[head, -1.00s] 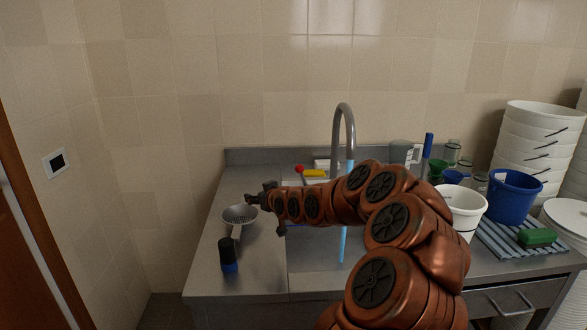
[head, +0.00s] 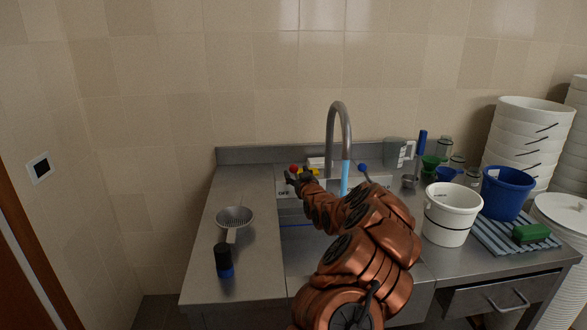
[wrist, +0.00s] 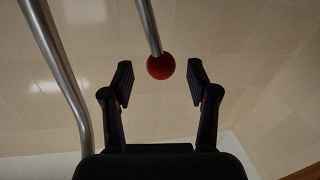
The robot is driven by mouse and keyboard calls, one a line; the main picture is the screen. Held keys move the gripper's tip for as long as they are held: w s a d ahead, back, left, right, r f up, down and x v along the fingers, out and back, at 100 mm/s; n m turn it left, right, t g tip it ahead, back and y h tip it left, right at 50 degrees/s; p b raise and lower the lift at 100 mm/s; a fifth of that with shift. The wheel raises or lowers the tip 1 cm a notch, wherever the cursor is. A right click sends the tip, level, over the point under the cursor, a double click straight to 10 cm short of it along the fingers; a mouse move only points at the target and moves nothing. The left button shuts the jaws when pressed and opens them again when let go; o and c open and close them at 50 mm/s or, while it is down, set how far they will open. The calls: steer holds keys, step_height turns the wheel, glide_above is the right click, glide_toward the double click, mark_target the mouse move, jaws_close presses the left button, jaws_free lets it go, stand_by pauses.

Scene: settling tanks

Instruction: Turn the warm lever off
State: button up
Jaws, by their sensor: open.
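The warm lever shows as a red ball knob (head: 293,168) at the back left of the sink in the head view. In the wrist view the red knob (wrist: 160,66) sits on the end of a metal rod, between my fingers and apart from both. My gripper (head: 290,179) is at the red knob in the head view, and its fingers are spread open in the wrist view (wrist: 158,80). A label reading "OFF" is partly visible beside it. A blue knob (head: 362,168) stands right of the tap (head: 345,125), whose blue-tinted water stream (head: 345,178) is running.
A white bucket (head: 449,220), a blue bucket (head: 507,194) and a green sponge (head: 531,233) are at the right. Stacked white buckets (head: 535,140) stand behind. My arm crosses the sink.

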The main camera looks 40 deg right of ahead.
mark_target(295, 171)
steer(key=shift+p+x, duration=0.5)
steer(key=shift+x, duration=1.25)
steer(key=shift+r, duration=0.1)
jaws_close()
